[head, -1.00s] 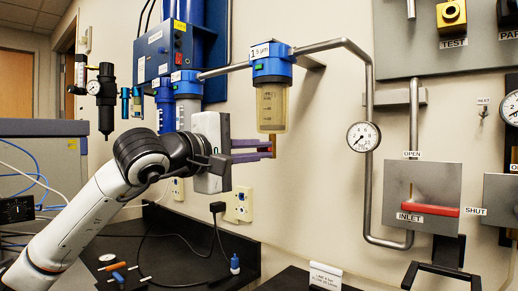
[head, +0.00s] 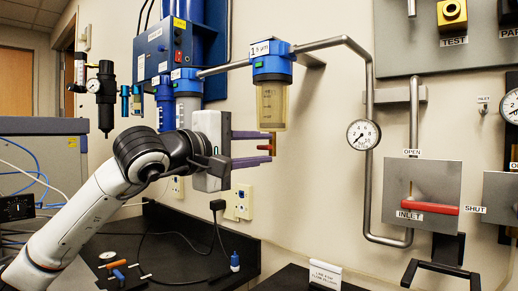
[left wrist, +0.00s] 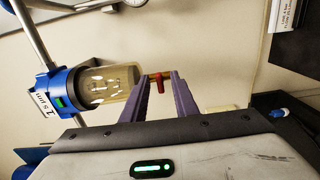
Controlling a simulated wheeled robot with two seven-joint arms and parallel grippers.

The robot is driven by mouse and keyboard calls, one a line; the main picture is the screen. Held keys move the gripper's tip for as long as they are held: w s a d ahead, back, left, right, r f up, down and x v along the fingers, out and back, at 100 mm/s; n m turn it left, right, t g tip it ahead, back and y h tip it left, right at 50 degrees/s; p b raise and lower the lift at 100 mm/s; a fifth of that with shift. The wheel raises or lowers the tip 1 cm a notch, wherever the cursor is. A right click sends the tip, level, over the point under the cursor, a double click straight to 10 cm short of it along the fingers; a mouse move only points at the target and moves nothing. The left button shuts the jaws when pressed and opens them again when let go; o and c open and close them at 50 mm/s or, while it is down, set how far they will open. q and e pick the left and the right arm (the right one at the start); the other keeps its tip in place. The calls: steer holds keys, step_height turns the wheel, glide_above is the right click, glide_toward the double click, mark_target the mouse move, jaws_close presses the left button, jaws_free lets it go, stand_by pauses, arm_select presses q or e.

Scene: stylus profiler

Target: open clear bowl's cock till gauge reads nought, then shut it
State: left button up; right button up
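In the left wrist view the fingertips (left wrist: 160,75) stand either side of the cock, with gaps around the handle. The round gauge (head: 363,134) is on the pipe to the right; its needle seems to point lower left, too small to read. My right gripper is not in view.
The inlet panel (head: 440,182) has a red lever (head: 430,208) lying level towards the "SHUT" label. Other blue filter housings (head: 187,85) hang left behind my gripper. A small sign (head: 325,274) stands on the dark bench below.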

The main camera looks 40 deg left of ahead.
arm_select(q)
steer(key=shift+s, duration=0.1)
steer(key=shift+s, duration=0.3)
steer(key=s+b, duration=0.3)
steer(key=s, duration=0.6)
steer(key=shift+s+a, duration=0.25)
steer(key=shift+a, duration=0.1)
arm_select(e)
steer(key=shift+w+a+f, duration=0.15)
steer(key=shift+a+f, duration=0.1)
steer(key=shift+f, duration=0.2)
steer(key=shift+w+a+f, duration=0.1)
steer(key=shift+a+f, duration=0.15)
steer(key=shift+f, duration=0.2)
